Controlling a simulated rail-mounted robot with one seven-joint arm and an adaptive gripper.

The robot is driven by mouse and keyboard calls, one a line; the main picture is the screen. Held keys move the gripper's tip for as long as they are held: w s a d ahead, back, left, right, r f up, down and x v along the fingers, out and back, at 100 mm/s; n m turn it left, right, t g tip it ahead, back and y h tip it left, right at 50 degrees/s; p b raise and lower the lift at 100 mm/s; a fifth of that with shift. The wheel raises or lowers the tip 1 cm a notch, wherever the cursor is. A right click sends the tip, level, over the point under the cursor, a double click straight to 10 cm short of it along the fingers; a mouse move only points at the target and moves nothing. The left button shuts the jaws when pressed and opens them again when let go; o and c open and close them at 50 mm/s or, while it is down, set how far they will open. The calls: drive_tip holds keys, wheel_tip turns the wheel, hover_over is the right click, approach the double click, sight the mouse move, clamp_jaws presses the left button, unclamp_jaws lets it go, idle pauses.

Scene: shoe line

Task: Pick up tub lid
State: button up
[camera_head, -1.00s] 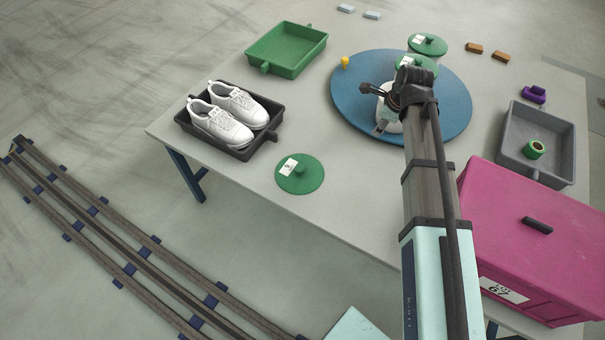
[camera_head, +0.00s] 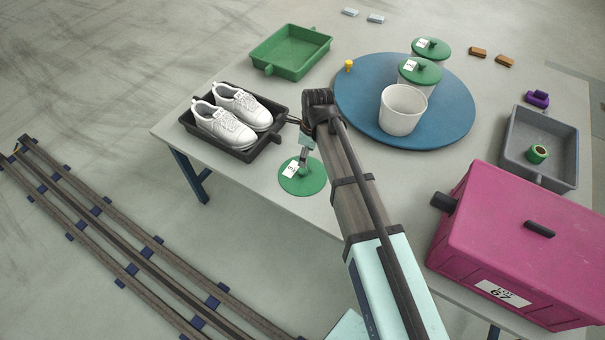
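A round green tub lid (camera_head: 318,184) with a white label and a small knob lies flat on the table, right of the shoe tray. My gripper (camera_head: 297,143) is over the far side of this lid, with its fingers spread apart and nothing between them. One finger overlaps the knob area in the picture; I cannot tell whether it touches. An open white tub (camera_head: 402,119) without a lid stands on the blue turntable (camera_head: 450,120). Two more tubs behind it wear green lids (camera_head: 425,75) (camera_head: 436,53).
A dark tray (camera_head: 238,152) with white shoes (camera_head: 222,125) sits close left of my gripper. A green tray (camera_head: 290,50) is at the back. A pink box (camera_head: 520,220) and a grey tray (camera_head: 560,150) with a green ring (camera_head: 537,154) stand at right.

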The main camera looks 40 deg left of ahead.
sight(303, 170)
drive_tip(key=shift+s+a+f+p, duration=0.1)
drive_tip(key=shift+a+f+p, duration=0.15)
drive_tip(key=shift+f, duration=1.4)
drive_tip(key=shift+s+a+f+p, duration=0.1)
drive_tip(key=shift+a+f+p, duration=0.1)
drive_tip(key=shift+f, duration=1.45)
drive_tip(key=shift+a+f+p, duration=0.15)
drive_tip(key=shift+a+f, duration=0.1)
drive_tip(key=shift+f, duration=1.4)
clamp_jaws()
